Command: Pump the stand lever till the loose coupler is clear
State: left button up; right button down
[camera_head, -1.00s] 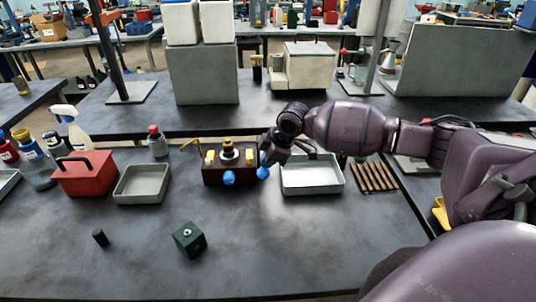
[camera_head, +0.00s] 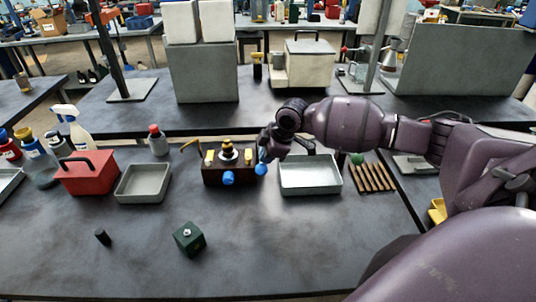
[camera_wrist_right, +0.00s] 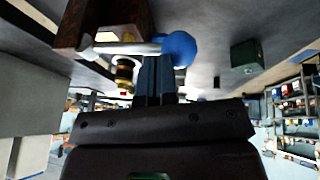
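The stand (camera_head: 213,175) is a dark brown block with yellow pieces and a blue knob (camera_head: 228,178) on its front. A black-and-yellow coupler (camera_head: 227,149) sits upright on top; I cannot tell whether it is loose. The lever's blue ball end (camera_head: 261,169) is at the stand's right side. In the right wrist view, the lever's grey rod (camera_wrist_right: 125,48) ends in the blue ball (camera_wrist_right: 180,48). My right gripper (camera_wrist_right: 156,62) has its fingers together at the rod, beside the ball; contact is unclear. My left gripper is out of view.
A grey tray (camera_head: 143,196) is left of the stand, and a metal tray (camera_head: 310,190) is right, under my arm. A green block (camera_head: 189,238) and a small black cylinder (camera_head: 102,237) lie in front. A red toolbox (camera_head: 88,179) stands at left. The front table is mostly clear.

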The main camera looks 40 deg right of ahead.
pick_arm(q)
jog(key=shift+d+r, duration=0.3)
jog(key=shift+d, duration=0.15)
pick_arm(e)
jog(key=v, duration=1.1)
jog(key=shift+r, duration=0.3)
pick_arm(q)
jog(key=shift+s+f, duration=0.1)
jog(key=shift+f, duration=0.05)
pick_arm(e)
jog(key=shift+w+d, duration=0.1)
jog(key=shift+d, duration=0.05)
